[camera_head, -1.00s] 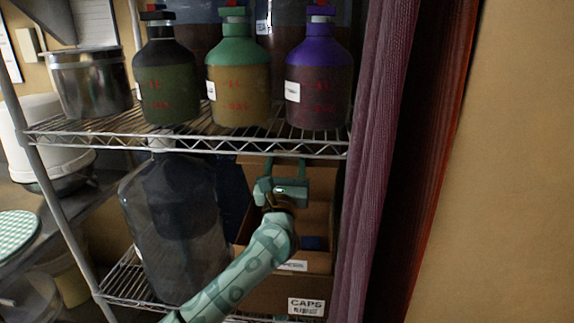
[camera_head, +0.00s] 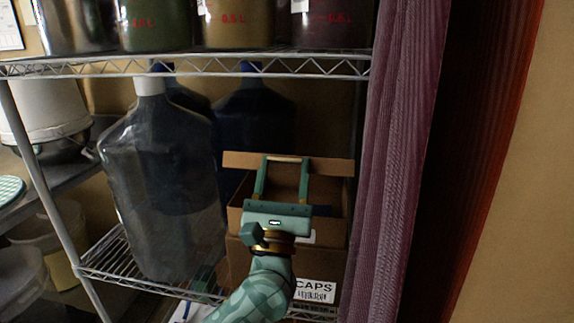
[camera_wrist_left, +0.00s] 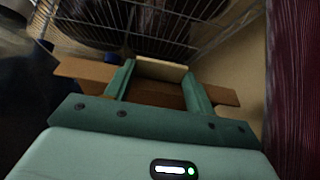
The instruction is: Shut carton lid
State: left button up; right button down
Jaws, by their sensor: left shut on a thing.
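The brown carton (camera_head: 331,262), with a CAPS label on its front, stands on the lower wire shelf. Its lid (camera_head: 238,160) is raised at the back of the carton; its brown edge also shows in the left wrist view (camera_wrist_left: 85,70). My left gripper (camera_head: 283,162) reaches over the carton from the front and is shut on the lid, with one finger at each side of a pale strip at the edge. In the left wrist view the fingers (camera_wrist_left: 158,72) flank this strip. The gripper hides part of the carton's inside. My right gripper is not in view.
A large clear jug (camera_head: 160,190) stands close to the left of the carton, with dark blue jugs (camera_head: 255,115) behind. A purple curtain (camera_head: 395,170) hangs close on the right.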

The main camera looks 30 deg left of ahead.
pick_arm(q)
jog(key=shift+f, duration=0.5)
jog(key=o, duration=1.4)
jog(key=shift+w, duration=0.2)
jog(key=shift+s, duration=0.1)
jog(key=v, duration=1.6)
jog(key=shift+b, duration=0.35)
